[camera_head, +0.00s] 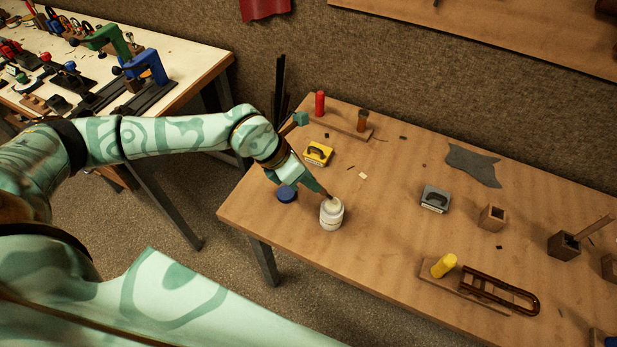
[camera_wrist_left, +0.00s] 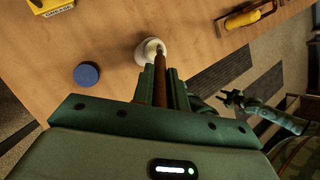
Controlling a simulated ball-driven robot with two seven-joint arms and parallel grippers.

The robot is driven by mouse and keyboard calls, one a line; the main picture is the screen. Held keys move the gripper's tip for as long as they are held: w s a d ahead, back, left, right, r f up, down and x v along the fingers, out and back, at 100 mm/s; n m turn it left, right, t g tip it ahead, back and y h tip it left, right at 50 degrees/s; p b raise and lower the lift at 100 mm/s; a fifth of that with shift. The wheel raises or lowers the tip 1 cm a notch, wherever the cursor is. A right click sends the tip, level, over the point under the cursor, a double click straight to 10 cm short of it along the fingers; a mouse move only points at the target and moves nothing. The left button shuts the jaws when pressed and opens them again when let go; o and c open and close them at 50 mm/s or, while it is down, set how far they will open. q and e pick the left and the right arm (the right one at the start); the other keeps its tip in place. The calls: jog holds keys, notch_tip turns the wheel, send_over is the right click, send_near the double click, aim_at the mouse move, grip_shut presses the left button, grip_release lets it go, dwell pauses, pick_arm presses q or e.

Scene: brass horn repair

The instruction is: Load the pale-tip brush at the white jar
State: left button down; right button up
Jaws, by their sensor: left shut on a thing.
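The white jar (camera_head: 331,213) stands open on the near left part of the wooden table. My left gripper (camera_head: 314,184) is just above and to the left of it, shut on a brush with a brown handle (camera_wrist_left: 160,88). The brush slopes down to the jar, and its tip is at the jar's mouth in the left wrist view (camera_wrist_left: 151,50). I cannot tell how deep the tip is. A blue lid (camera_head: 287,195) lies beside the jar. My right gripper (camera_wrist_left: 232,98) shows small and far off in the left wrist view, its jaws too small to judge.
A yellow box (camera_head: 318,153) and a grey box (camera_head: 435,198) lie behind the jar. A rack with red and brown upright handles (camera_head: 345,126) is at the back.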

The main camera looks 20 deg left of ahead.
pick_arm(q)
jog(key=shift+f, duration=0.4)
jog(key=shift+s+f, duration=0.1)
dwell(1.2)
notch_tip(320, 180, up, 7)
jog(key=p, duration=0.6)
dwell(0.7)
